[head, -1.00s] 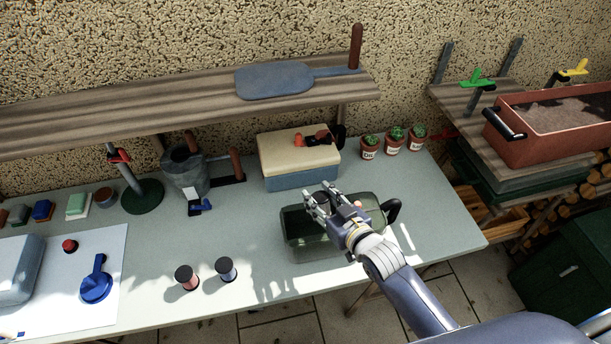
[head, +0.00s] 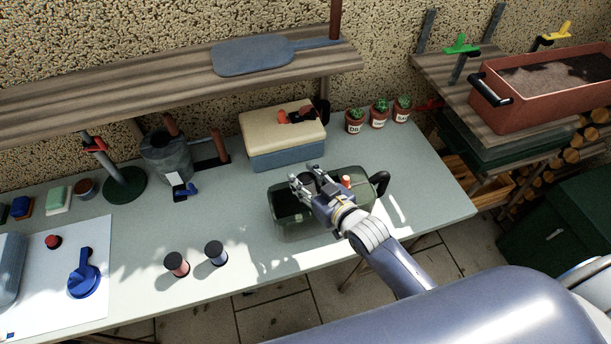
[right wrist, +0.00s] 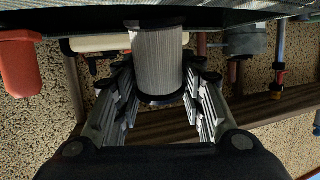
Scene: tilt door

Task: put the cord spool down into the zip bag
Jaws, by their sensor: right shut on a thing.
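The cord spool (right wrist: 158,62) has pale grey cord wound between black end discs. My right gripper (head: 308,180) is shut on it, with a finger on each side in the right wrist view. In the head view the fingers hide most of the spool. The zip bag (head: 288,228) is a dark green, see-through, open-topped holder with a black handle at its right, standing on the bench. My right gripper is over its opening. I cannot tell how far the spool is below the rim. My left gripper is not in view.
An orange-red item (head: 346,181) is at the bag's back right. A cream-lidded blue box (head: 284,140) stands behind, with small potted plants (head: 380,112) to its right. Two more spools, reddish (head: 176,264) and blue-grey (head: 215,253), stand front left. Bare bench lies between them and the bag.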

